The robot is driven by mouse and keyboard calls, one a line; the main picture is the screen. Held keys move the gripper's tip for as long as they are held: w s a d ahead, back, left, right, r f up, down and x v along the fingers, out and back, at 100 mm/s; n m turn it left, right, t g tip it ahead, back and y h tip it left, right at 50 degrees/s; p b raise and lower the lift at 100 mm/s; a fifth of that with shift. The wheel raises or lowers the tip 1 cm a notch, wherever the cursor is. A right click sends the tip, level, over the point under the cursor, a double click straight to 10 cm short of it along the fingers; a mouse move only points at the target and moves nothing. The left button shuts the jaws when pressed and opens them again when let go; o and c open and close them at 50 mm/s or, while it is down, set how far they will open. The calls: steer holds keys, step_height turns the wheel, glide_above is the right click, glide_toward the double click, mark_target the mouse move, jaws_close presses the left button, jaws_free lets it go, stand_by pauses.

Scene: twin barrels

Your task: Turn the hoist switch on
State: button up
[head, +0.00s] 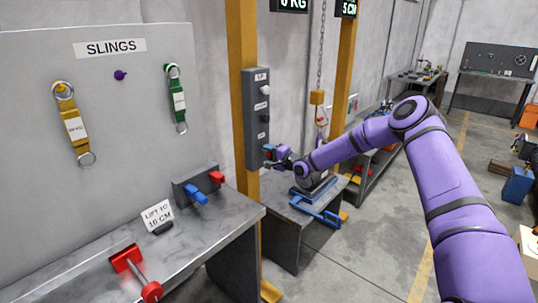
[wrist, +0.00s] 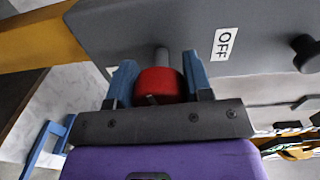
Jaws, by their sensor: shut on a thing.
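My gripper (head: 270,153) is at the box's lower end. In the wrist view the blue fingers of my gripper (wrist: 160,72) are shut on the red knob (wrist: 160,84), one finger on each side. The knob sits on a short grey stem coming out of the box. A white OFF label (wrist: 226,44) is on the box to the right of the knob. In the head view my gripper largely hides the knob.
A chain (head: 322,50) with a yellow block (head: 317,97) hangs behind my gripper. Below stands a low table (head: 283,222) with a blue frame (head: 318,208). A workbench (head: 215,235) with red and blue clamps is at left. Open floor lies at right.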

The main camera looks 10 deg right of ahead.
steer(key=shift+m, duration=1)
steer(key=o, duration=0.9)
steer(key=shift+o, duration=0.2)
steer(key=v, duration=1.1)
